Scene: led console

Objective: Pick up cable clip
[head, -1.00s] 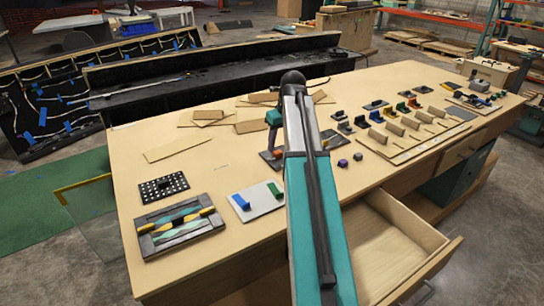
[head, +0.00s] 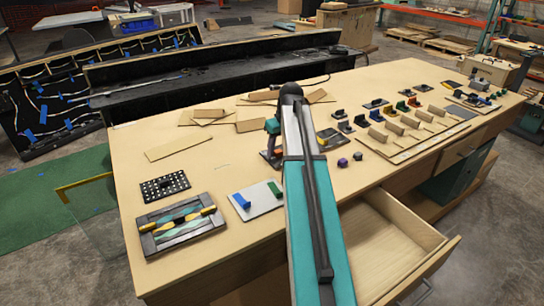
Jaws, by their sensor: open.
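My arm reaches forward over the table, and my gripper (head: 271,146) shows only partly to the left of the arm's far end. It is open and points down, low over a dark plate (head: 265,155) on the table. The arm hides much of the gripper and of the area behind it. I cannot tell for certain which small piece is the cable clip. A small purple block (head: 357,156) and a dark block (head: 343,162) lie on the table just right of my arm, apart from the gripper.
A white board (head: 262,206) with blue and green blocks lies left of my arm. A black framed tray (head: 150,242) and a perforated black plate (head: 165,187) are farther left. A row of boards and clips (head: 420,128) lies at right. An open drawer (head: 395,235) juts out in front.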

